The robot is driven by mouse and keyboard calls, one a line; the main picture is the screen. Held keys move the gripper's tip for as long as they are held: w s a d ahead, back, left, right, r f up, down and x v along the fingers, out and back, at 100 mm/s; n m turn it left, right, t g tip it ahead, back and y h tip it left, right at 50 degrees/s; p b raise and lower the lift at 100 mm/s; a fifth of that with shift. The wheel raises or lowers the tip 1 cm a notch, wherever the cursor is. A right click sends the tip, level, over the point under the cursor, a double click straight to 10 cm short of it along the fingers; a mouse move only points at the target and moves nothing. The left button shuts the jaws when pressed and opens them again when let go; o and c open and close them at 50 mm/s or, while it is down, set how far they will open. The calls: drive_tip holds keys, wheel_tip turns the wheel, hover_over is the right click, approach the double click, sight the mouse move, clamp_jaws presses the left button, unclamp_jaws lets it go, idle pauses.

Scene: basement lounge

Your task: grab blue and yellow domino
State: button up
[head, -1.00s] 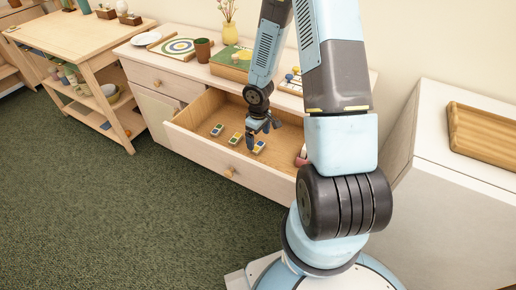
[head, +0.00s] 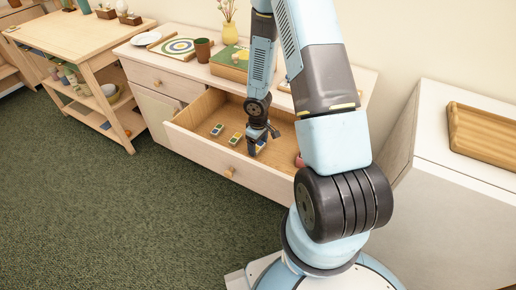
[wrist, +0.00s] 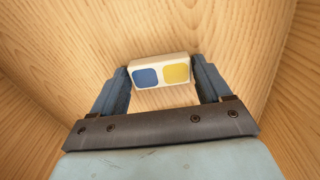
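The blue and yellow domino (wrist: 161,71) is a white block with a blue square on the left and a yellow one on the right. In the wrist view it lies on the wooden drawer floor between the two fingertips of my gripper (wrist: 160,72). The fingers stand at its two short ends, and I see no clear squeeze on it. In the head view my gripper (head: 256,146) is low inside the open drawer (head: 200,144) and mostly covers this domino. Two other dominoes, one at the left (head: 217,130) and one nearer (head: 235,139), lie to its left.
The drawer walls surround my gripper. A pinkish object (head: 299,160) sits at the drawer's right end.

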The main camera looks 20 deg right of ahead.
drive_tip(key=c, duration=0.6)
drive_tip(key=shift+r, duration=0.1)
drive_tip(key=shift+c, duration=0.2)
